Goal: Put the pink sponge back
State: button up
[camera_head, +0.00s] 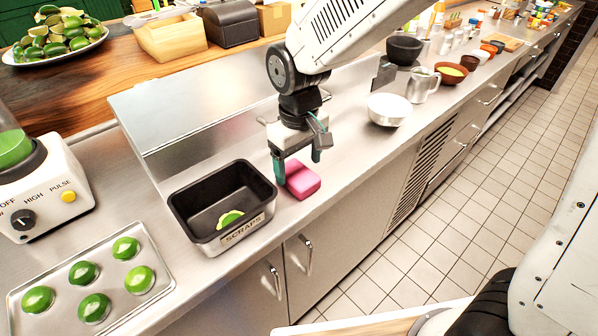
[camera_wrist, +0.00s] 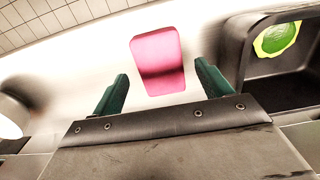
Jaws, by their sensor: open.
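The pink sponge (camera_head: 301,180) lies on the steel counter just right of the black scraps bin. In the wrist view the sponge (camera_wrist: 158,60) lies ahead of and between the two green fingertips, with a dark shadow band across it. My gripper (camera_head: 297,168) is open and empty, pointing down over the counter right by the sponge. In the wrist view my gripper (camera_wrist: 160,85) shows a gap on both sides of the sponge. Whether the fingertips touch the sponge cannot be told.
The black scraps bin (camera_head: 178,210) holding a lime piece stands close left of my gripper. A tray (camera_head: 62,319) of limes and a blender (camera_head: 45,190) are further left. A white bowl (camera_head: 388,109) and a metal pitcher (camera_head: 425,85) stand to the right. The counter's front edge is near.

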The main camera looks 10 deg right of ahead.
aim_at(299, 174)
notch_tip(299, 174, up, 8)
jog(key=r, duration=0.1)
jog(key=s+d+r+m, duration=0.2)
jog(key=s+d, duration=0.2)
jog(key=d, duration=0.2)
jog(key=s+d+r+m, duration=0.1)
jog(key=s+d+r, duration=0.2)
jog(key=d, duration=0.3)
jog(key=s+d+f+m+t, duration=0.1)
jog(key=s+d+m, duration=0.2)
jog(key=s+d, duration=0.5)
jog(key=s, duration=0.4)
jog(key=shift+s+d+m, duration=0.2)
jog(key=shift+d+m, duration=0.1)
jog(key=shift+m, duration=0.1)
